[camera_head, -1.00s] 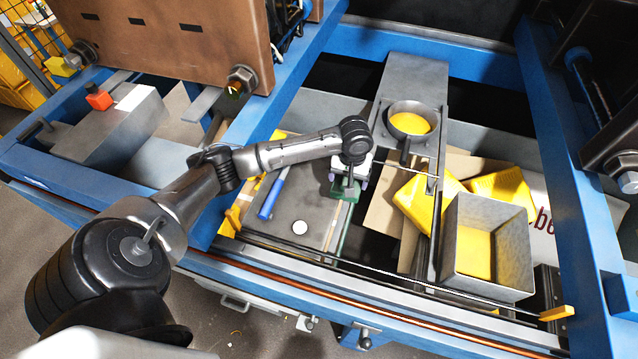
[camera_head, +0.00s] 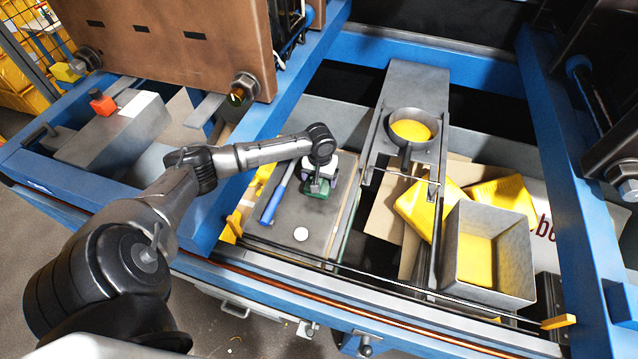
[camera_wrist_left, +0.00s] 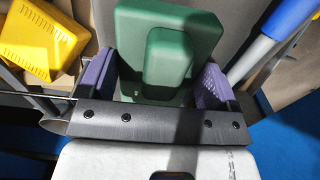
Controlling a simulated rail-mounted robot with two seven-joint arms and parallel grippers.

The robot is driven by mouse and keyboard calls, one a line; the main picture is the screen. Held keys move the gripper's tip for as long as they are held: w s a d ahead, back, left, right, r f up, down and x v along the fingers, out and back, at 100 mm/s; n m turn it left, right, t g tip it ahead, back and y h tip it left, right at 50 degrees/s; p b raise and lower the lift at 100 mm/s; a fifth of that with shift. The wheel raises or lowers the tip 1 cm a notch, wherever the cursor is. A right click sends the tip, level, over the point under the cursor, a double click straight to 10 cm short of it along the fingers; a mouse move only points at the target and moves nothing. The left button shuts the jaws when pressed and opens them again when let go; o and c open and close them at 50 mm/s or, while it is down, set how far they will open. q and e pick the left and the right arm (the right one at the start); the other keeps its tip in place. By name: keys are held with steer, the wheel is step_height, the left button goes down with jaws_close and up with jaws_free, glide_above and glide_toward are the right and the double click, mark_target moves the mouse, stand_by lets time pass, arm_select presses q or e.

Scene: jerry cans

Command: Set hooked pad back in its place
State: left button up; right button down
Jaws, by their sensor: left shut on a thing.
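The green hooked pad (camera_head: 318,192) is in my left gripper (camera_head: 318,180), over the grey board (camera_head: 290,250). In the left wrist view the pad (camera_wrist_left: 200,22) sits between the two purple fingers of the left gripper (camera_wrist_left: 155,85), which are shut on it. Its green block with a smaller raised block faces the camera. I cannot tell whether the pad touches the board or hangs just above it. The pad's hook does not show clearly. My right gripper is not in view.
A blue-handled tool (camera_head: 272,204) and a white disc (camera_head: 301,234) lie on the grey board. To the right are a round pan (camera_head: 405,143), yellow packs (camera_head: 420,203) and a grey square bin (camera_head: 514,248). Blue frame beams (camera_head: 290,100) and a thin rod border the area.

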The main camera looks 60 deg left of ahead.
arm_select(q)
steer(key=shift+a+f, duration=0.2)
steer(key=shift+f, duration=0.2)
steer(key=shift+d+f+p, duration=0.1)
steer(key=shift+f+p, duration=0.65)
steer(key=shift+f, duration=0.75)
steer(key=shift+f, duration=0.15)
steer(key=o, duration=0.7)
steer(key=shift+f, duration=0.1)
